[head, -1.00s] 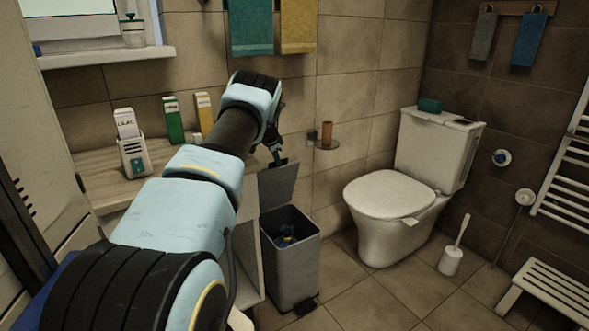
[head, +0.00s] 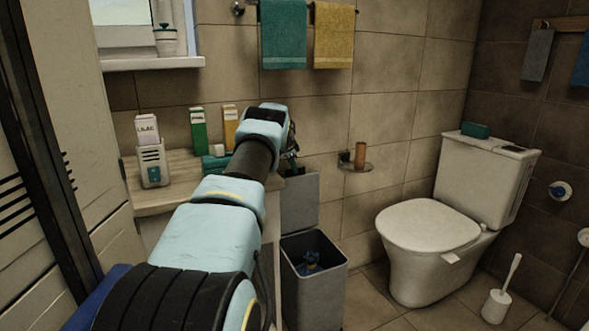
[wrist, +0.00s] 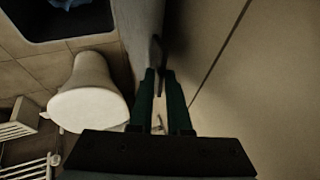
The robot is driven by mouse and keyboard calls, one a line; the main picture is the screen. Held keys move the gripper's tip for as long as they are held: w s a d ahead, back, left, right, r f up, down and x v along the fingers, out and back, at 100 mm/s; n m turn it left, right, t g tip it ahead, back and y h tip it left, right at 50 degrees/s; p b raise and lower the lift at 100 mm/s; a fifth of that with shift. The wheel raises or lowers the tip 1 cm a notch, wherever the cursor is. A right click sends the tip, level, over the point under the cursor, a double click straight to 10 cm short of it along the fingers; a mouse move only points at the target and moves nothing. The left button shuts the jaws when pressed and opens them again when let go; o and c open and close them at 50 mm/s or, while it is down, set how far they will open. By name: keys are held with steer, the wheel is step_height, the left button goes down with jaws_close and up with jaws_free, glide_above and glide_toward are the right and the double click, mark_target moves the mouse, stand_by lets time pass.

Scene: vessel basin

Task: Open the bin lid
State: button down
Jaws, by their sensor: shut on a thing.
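The grey bin (head: 332,283) stands on the floor beside the wooden-topped cabinet, with a blue item (head: 310,262) inside. Its lid (head: 302,203) stands up at the back of the bin, roughly upright, so the bin mouth is open. My gripper (head: 291,168) is at the lid's upper edge and partly hidden behind my arm. In the wrist view, my gripper's two dark green fingers (wrist: 160,88) are shut on the edge of the grey lid (wrist: 143,40). The dark bin mouth (wrist: 75,22) shows at the upper left there.
The cabinet top (head: 180,180) holds a dispenser (head: 152,165) and upright boxes, close to my arm. A tiled wall rises behind the lid. A small wall shelf (head: 355,166) is to its right. The toilet (head: 430,235) and brush (head: 497,300) stand further right.

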steer(key=shift+d, duration=0.1)
steer(key=c, duration=1)
jaws_free()
steer(key=b+v, duration=0.1)
steer(key=v, duration=0.9)
steer(key=shift+s+r, duration=0.15)
steer(key=shift+r, duration=0.2)
steer(key=shift+s, duration=0.1)
